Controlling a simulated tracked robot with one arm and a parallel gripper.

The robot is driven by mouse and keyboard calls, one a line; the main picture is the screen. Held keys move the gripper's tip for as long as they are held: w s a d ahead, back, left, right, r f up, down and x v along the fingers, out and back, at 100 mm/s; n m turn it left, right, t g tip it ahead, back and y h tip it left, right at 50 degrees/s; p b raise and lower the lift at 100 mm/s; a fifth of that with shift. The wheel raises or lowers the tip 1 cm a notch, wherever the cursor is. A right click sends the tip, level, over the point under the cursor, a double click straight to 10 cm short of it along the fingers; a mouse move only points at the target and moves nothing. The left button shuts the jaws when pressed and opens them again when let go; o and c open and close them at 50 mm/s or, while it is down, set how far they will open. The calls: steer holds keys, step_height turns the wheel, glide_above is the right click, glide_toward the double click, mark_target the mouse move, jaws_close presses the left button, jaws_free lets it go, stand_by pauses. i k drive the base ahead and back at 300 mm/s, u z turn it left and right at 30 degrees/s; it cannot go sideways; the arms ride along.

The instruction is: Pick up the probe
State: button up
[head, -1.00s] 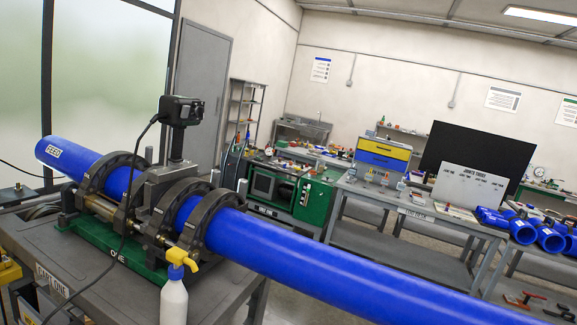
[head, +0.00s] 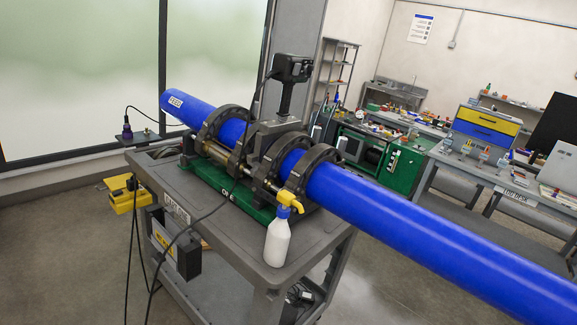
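A small dark purple upright piece (head: 127,131) with a thin black cable stands on a grey side ledge (head: 147,137) left of the cart; it looks like the probe, but it is too small to be sure. The cable rises from its top and curves toward the blue pipe's left end. The blue pipe (head: 420,228) lies clamped in dark rings (head: 222,125) on the green fusion machine (head: 212,178). My gripper is not in view, so I cannot see whether it holds anything.
The grey cart (head: 185,187) carries a white bottle with a yellow nozzle (head: 278,237) near its front edge. A yellow box (head: 122,194) hangs at its left, with cables dropping to the floor. The pipe juts far right. Floor at the lower left (head: 60,270) is clear.

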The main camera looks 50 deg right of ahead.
mark_target(448, 142)
steer(key=z, duration=0.05)
steer(key=i, duration=6.1)
steer(key=z, duration=1.8)
steer(key=i, duration=0.35)
steer(key=z, duration=0.25)
